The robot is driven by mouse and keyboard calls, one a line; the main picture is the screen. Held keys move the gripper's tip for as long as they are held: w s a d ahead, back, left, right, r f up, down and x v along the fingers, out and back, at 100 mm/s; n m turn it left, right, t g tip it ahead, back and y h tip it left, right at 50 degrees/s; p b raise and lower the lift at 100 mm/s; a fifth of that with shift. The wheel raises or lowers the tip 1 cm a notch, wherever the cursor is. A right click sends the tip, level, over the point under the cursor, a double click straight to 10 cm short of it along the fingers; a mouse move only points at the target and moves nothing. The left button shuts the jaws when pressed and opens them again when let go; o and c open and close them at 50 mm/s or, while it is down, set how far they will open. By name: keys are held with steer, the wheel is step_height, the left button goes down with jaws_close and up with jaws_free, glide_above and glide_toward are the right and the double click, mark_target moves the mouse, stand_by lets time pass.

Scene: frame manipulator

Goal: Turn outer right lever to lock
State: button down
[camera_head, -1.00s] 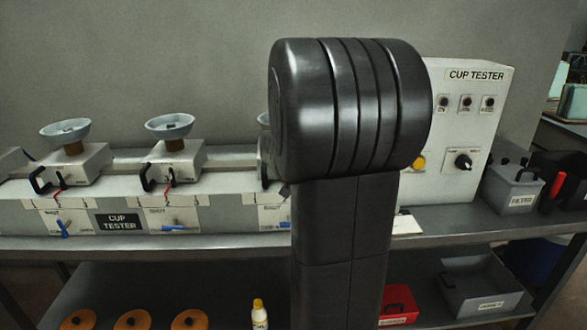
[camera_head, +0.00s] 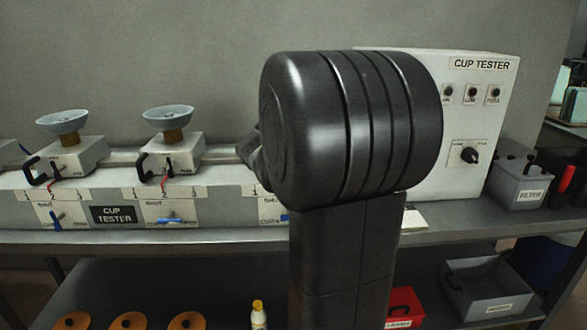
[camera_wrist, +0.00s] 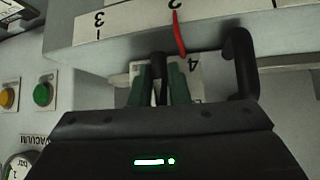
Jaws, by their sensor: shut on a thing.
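In the wrist view my gripper (camera_wrist: 158,84), with green-lined fingers, is closed around a dark upright bar (camera_wrist: 158,68) below a numbered scale. A red pointer (camera_wrist: 179,34) hangs at the scale just right of the fingers. A black hooked handle (camera_wrist: 241,62) stands right of the gripper, apart from it. I cannot tell whether bar and handle are one part. In the head view my gripper and the outer right station are mostly hidden by my arm. Other stations show black handles (camera_head: 154,168) with red pointers and blue levers (camera_head: 171,220) on the front.
A cup tester panel (camera_head: 484,110) with a knob stands at the right of the bench. A grey bin (camera_head: 518,186) stands beside it. The wrist view shows yellow (camera_wrist: 8,98) and green (camera_wrist: 43,94) buttons and a gauge (camera_wrist: 20,165) at left.

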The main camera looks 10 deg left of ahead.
steer(key=shift+f, duration=0.1)
steer(key=c, duration=1.4)
jaws_free()
steer(key=v, duration=1.4)
steer(key=shift+p, duration=0.35)
steer(key=shift+w+f, duration=0.15)
steer(key=x, duration=1.3)
steer(key=shift+w+f+b, duration=0.2)
steer(key=shift+w+b, duration=0.05)
steer(key=shift+b, duration=0.1)
